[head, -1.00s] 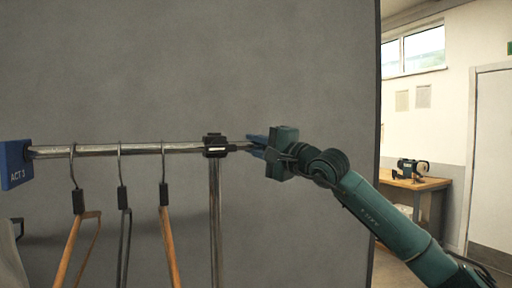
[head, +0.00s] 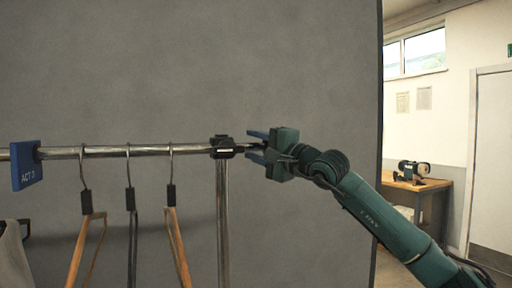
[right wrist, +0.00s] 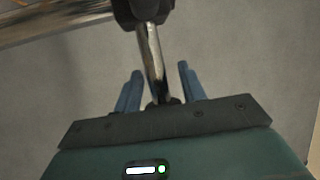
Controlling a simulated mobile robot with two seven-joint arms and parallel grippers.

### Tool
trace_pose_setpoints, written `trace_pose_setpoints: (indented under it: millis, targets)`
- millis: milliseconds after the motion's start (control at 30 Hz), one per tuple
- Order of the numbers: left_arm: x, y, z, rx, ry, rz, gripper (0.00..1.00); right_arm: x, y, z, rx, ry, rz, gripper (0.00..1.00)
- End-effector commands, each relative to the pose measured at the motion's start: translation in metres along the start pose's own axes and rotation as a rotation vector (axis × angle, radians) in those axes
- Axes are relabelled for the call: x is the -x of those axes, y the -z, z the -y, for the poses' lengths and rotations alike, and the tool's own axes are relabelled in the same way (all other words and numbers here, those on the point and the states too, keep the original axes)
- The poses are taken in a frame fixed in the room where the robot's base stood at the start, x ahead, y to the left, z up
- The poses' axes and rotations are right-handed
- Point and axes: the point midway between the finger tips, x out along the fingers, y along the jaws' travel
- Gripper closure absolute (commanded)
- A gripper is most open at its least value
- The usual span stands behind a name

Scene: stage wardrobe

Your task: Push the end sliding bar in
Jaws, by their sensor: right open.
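The end sliding bar (head: 240,147) is a thin metal bar coming out of the black clamp (head: 223,147) at the right end of the clothes rail. In the right wrist view the bar (right wrist: 152,60) runs from the clamp (right wrist: 150,10) down between my fingers, and its dark end (right wrist: 162,105) is close to my palm. I cannot tell whether it touches the palm. My right gripper (head: 250,146) is open, its blue fingers on either side of the bar and apart from it. My left gripper is not in view.
The rail (head: 110,151) carries several hangers, including a wooden one (head: 178,245), and a blue "ACT 3" tag (head: 27,166). A metal upright (head: 223,220) stands under the clamp. A grey wall panel (head: 300,60) is behind. A workbench (head: 420,186) stands far right.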

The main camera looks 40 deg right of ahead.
Motion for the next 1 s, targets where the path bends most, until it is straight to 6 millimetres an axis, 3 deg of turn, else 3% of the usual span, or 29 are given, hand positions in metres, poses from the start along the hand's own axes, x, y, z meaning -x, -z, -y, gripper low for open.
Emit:
trace_pose_setpoints:
  millis: [367, 667, 900, 1000]
  targets:
    - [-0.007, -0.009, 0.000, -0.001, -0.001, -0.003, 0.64, 0.011, 0.001, -0.005, 0.003, -0.003, -0.003, 0.59]
    - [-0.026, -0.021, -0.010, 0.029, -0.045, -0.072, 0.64, 0.055, -0.001, -0.011, 0.007, -0.005, -0.002, 0.59]
    - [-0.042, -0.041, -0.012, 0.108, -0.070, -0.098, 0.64, 0.085, -0.001, -0.009, 0.002, 0.001, -0.002, 0.59]
    - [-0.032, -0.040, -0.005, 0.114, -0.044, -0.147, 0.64, 0.099, 0.000, -0.008, 0.000, 0.003, -0.002, 0.59]
